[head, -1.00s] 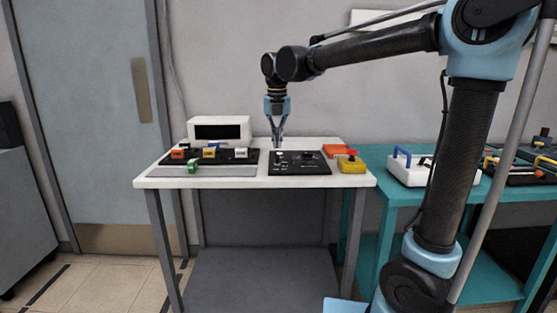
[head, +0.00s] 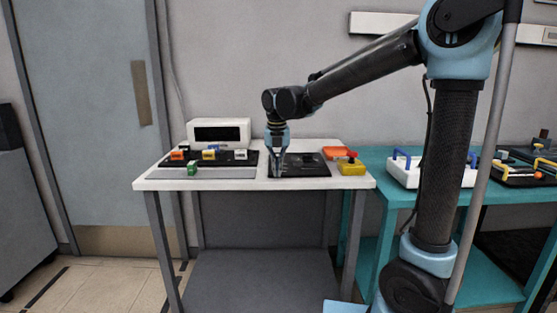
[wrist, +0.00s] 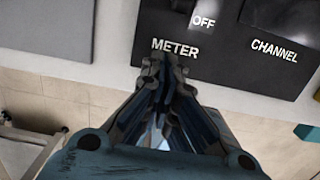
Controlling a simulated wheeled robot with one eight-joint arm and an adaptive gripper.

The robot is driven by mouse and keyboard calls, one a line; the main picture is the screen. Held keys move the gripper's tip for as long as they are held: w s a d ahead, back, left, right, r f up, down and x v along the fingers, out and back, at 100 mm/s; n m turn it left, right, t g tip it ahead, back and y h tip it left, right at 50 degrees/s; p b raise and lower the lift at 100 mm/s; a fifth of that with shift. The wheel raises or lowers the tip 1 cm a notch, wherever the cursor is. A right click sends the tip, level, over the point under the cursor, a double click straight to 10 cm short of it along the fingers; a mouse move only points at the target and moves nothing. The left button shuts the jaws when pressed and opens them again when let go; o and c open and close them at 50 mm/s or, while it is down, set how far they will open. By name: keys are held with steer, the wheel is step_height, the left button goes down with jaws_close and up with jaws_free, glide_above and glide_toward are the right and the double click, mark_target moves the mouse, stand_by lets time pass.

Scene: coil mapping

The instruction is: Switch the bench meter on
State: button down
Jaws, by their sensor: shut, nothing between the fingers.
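The bench meter (head: 219,132), a white box with a dark, blank screen, stands at the back left of the white table. A black control panel (head: 312,170) lies on the table to its right. In the wrist view the panel (wrist: 225,72) shows the labels METER, OFF and CHANNEL. A dark switch part (wrist: 184,5) is cut off at the top edge beside OFF. My gripper (head: 277,175) is shut and empty, pointing down over the panel's left front part. In the wrist view its fingertips (wrist: 163,60) are by the METER label; contact cannot be told.
Several coloured blocks (head: 209,153) sit on a dark strip left of the panel. A red block (head: 336,152) and a yellow box (head: 351,167) are at the right. A teal table (head: 400,195) with a white case (head: 405,172) stands further right.

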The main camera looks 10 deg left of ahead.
steer(key=shift+w+a+r, duration=0.15)
steer(key=shift+w+r, duration=0.15)
steer(key=shift+w, duration=0.3)
steer(key=shift+w+a+r, duration=0.1)
steer(key=shift+w+r, duration=0.2)
steer(key=shift+w, duration=0.25)
steer(key=shift+w+a+r, duration=0.15)
steer(key=shift+w+r, duration=0.15)
steer(key=shift+w, duration=0.3)
steer(key=shift+d, duration=0.1)
